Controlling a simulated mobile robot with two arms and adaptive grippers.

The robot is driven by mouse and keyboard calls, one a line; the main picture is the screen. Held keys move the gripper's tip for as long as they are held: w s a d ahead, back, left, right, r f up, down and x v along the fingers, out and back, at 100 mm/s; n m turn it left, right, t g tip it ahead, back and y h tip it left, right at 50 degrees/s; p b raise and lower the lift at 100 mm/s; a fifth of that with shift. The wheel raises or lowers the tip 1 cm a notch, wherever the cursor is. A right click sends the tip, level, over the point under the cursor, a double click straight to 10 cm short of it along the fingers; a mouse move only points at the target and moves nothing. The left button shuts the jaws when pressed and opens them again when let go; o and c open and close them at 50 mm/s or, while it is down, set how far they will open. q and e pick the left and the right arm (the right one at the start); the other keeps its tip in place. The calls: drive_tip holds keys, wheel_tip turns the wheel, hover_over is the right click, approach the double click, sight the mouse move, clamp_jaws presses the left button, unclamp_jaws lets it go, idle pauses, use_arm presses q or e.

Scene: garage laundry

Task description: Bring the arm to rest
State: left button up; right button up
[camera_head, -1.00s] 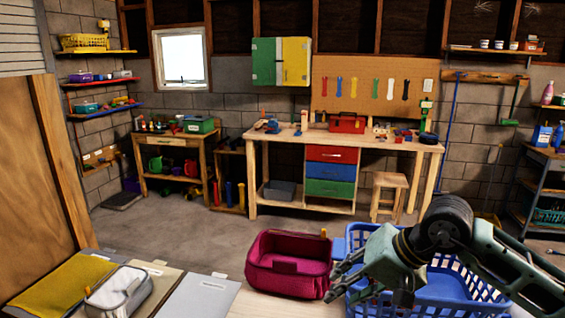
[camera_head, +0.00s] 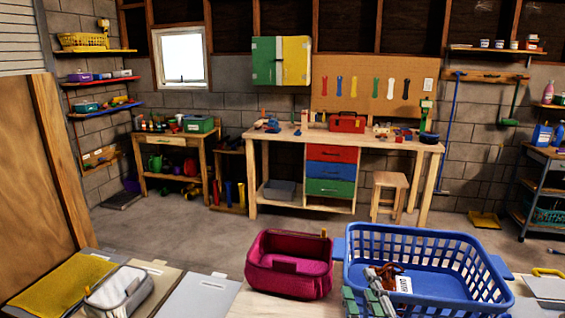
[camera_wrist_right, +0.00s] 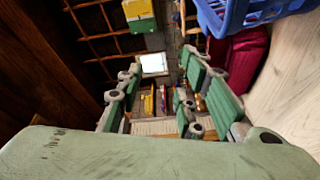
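My right gripper (camera_head: 366,300) shows at the bottom edge of the head view, in front of the blue laundry basket (camera_head: 425,237). The basket also shows at the top right of the wrist view (camera_wrist_right: 235,15). My left gripper is in neither view.
A workbench (camera_head: 340,142) stands at the back wall. Open floor (camera_head: 200,236) lies between.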

drive_tip(key=s+d+f+m+g+h, duration=0.1)
drive_tip(key=s+d+f+m+g, duration=0.1)
drive_tip(key=s+f+m+g, duration=0.45)
drive_tip(key=s+d+f+m+g+h, duration=0.1)
drive_tip(key=s+d+f+m, duration=0.2)
drive_tip(key=f, duration=0.7)
drive_tip(key=s+f+m+g+y, duration=0.15)
drive_tip(key=s+f+g, duration=0.3)
drive_tip(key=s, duration=0.45)
drive_tip(key=s+f+m+g+h, duration=0.1)
drive_tip(key=s+f+m+g, duration=0.2)
drive_tip(key=s+f, duration=0.4)
drive_tip(key=s+f+g+b, duration=0.1)
drive_tip(key=s+f+b, duration=0.15)
drive_tip(key=f, duration=1.35)
drive_tip(key=s+f+b, duration=0.2)
drive_tip(key=f+b, duration=0.1)
drive_tip(key=f, duration=1.3)
drive_tip(key=s+d+f+g+b, duration=0.1)
drive_tip(key=s+f+b, duration=0.3)
drive_tip(key=s+f, duration=1.1)
wheel_tip(320, 180, down, 4)
drive_tip(key=shift+s+d+f+n, duration=0.1)
drive_tip(key=shift+s+d+n, duration=0.25)
drive_tip(key=shift+d, duration=0.2)
